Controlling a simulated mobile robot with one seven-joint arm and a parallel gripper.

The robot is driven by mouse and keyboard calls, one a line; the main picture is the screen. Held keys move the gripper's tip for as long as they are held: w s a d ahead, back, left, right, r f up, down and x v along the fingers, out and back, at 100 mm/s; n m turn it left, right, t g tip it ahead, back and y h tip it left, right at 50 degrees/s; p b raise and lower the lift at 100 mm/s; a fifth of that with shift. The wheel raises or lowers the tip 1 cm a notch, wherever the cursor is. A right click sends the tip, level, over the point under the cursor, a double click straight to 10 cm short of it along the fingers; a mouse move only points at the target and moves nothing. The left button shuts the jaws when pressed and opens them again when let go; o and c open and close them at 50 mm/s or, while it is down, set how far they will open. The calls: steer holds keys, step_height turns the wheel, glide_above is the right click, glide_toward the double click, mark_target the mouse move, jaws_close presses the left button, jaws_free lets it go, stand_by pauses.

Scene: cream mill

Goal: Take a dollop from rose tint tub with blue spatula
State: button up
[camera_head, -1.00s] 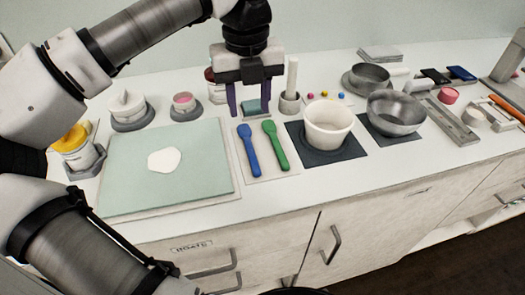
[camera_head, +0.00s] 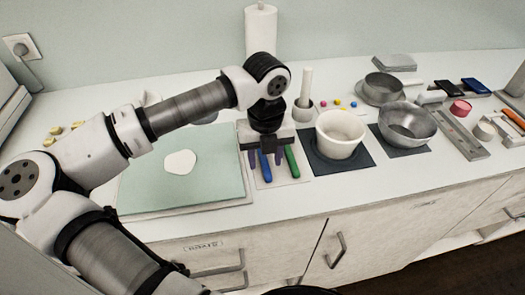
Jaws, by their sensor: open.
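The blue spatula (camera_head: 265,170) lies on a pale mat at the right of the green board, its upper part hidden by my gripper. My gripper (camera_head: 265,162) points down with its fingers apart, above or around the blue spatula; I cannot tell how high, and it holds nothing. The green spatula (camera_head: 291,161) lies just right of it. The small pink-topped tub at the back left is now hidden behind my arm. Another pink round pot (camera_head: 460,108) stands at the far right; I cannot tell which is the rose tint tub.
A green board (camera_head: 215,180) with a white patch (camera_head: 180,162) lies left of my gripper. A white tub (camera_head: 340,134) and a steel bowl (camera_head: 407,124) stand to the right. A pestle (camera_head: 306,86) stands in its mortar behind. The counter's front strip is clear.

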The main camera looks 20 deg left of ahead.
steer(key=shift+f, duration=0.35)
steer(key=shift+c, duration=0.4)
jaws_close()
